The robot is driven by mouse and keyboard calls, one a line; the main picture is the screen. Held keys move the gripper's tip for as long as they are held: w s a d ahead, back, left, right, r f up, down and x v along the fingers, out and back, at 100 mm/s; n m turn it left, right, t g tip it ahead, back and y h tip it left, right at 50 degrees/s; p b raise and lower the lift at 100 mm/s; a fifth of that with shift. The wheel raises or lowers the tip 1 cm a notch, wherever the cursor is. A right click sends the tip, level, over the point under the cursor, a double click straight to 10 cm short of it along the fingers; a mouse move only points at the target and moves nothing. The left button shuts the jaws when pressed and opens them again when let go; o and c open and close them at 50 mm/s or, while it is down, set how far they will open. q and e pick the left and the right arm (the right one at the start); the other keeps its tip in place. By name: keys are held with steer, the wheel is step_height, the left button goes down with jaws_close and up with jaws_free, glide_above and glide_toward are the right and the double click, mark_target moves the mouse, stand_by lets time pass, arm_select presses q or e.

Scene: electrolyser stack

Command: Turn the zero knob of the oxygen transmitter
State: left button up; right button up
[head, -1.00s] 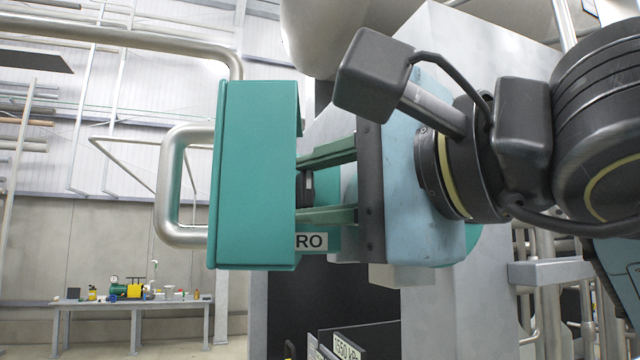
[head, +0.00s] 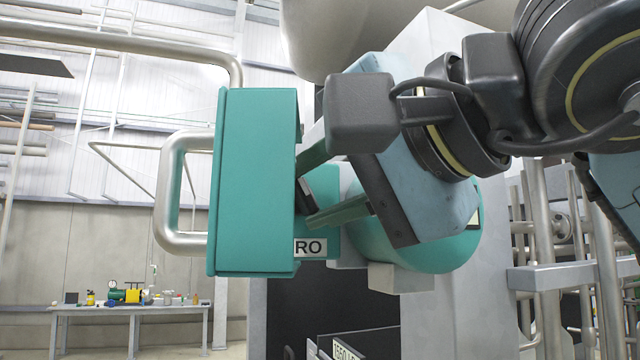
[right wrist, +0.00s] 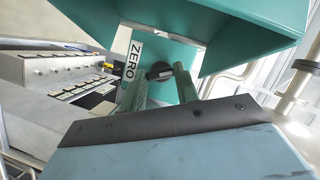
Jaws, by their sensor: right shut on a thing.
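The oxygen transmitter is a teal housing, with a large teal cover (head: 255,180) at the left in the head view and a rounded body (head: 440,245) behind my gripper. Its black zero knob (right wrist: 158,70) shows in the right wrist view beside a white ZERO label (right wrist: 133,60). In the head view the cover hides part of the knob and of the label (head: 310,247). My right gripper (right wrist: 160,76) is shut on the knob, with one green finger on each side of it. The gripper is rolled over at a slant. My left gripper is not in view.
A bent metal pipe (head: 168,195) stands close left of the cover. A grey cabinet (head: 430,320) stands behind and below. Upright pipes (head: 545,240) fill the right side. A workbench (head: 130,308) with several items is far back at the left.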

steer(key=shift+r+n, duration=0.1)
steer(key=shift+n, duration=0.3)
steer(key=shift+h, duration=0.3)
steer(key=o, duration=1)
steer(key=shift+d, duration=0.1)
steer(key=shift+r, duration=0.1)
